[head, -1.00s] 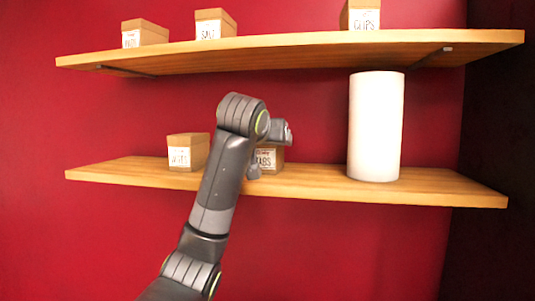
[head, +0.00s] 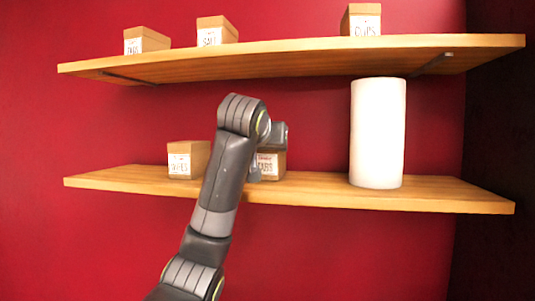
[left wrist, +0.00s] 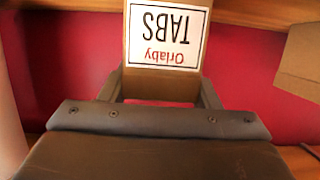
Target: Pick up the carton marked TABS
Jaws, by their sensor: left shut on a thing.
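The carton marked TABS (head: 270,165) is a brown box with a white label at the lower shelf, partly hidden behind my left arm in the head view. In the left wrist view the TABS carton (left wrist: 165,75) shows with its label upside down, between the two fingers. My left gripper (left wrist: 160,90) is shut on the carton, one finger on each side. In the head view the left gripper (head: 256,172) is mostly hidden by its own arm. I cannot tell whether the carton's base touches the shelf. My right gripper is not in view.
Another carton (head: 188,160) stands left of it on the lower shelf (head: 330,190). A white cylinder (head: 377,135) stands to the right. The upper shelf (head: 290,55) overhead holds several cartons. Shelf room is clear between the TABS carton and the cylinder.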

